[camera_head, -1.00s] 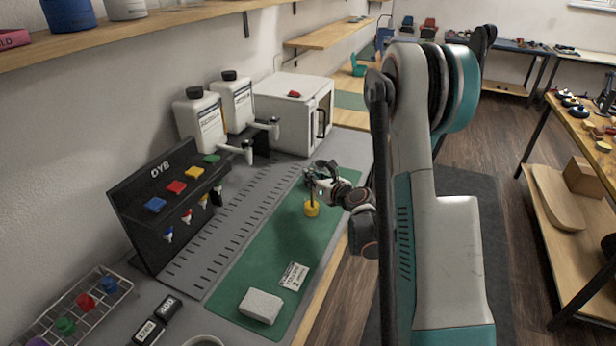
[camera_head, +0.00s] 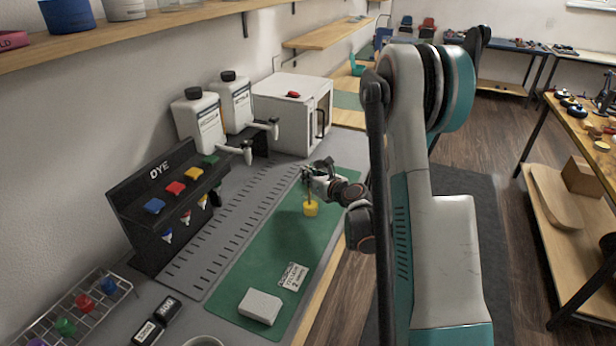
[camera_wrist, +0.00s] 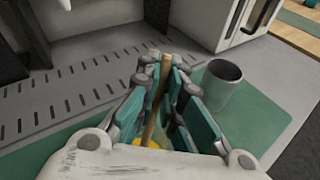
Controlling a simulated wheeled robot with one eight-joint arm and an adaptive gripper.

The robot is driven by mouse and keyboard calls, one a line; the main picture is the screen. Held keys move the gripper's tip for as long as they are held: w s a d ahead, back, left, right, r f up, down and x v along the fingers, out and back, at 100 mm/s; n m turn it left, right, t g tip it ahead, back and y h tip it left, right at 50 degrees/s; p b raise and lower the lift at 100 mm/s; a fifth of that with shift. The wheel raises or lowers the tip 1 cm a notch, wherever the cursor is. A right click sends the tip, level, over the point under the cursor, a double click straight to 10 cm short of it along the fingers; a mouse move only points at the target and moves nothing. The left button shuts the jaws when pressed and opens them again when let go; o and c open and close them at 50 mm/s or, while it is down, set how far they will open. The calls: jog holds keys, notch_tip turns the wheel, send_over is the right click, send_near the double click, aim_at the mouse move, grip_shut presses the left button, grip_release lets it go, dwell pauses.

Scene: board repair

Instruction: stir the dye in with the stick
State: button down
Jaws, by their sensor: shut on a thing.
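My gripper (camera_head: 311,178) is shut on a thin wooden stick (camera_wrist: 154,103), which stands nearly upright between the teal finger pads in the wrist view. The stick's lower part reaches down to a small yellow cup-like thing (camera_head: 310,209) above or on the green mat; I cannot tell how deep its tip is. In the wrist view only a bit of yellow (camera_wrist: 147,143) shows below the fingers, and the stick's lower end is hidden. The dye rack (camera_head: 160,205) stands left, with blue, red, yellow and green tabs over its nozzles.
A grey cup (camera_wrist: 221,84) stands close to the right of my fingers in the wrist view. A white block (camera_head: 260,307) and a label card (camera_head: 293,276) lie on the green mat (camera_head: 262,262). Two white jugs (camera_head: 201,124) and a white cabinet (camera_head: 284,112) stand behind.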

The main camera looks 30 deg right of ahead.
notch_tip(320, 180, up, 7)
jog(key=w+d+p, duration=0.1)
jog(key=w+p, duration=0.1)
jog(key=p, duration=0.2)
jog(key=shift+w+r, duration=0.15)
jog(key=shift+w, duration=0.25)
dwell(0.5)
jog(key=shift+r, duration=0.1)
dwell(0.4)
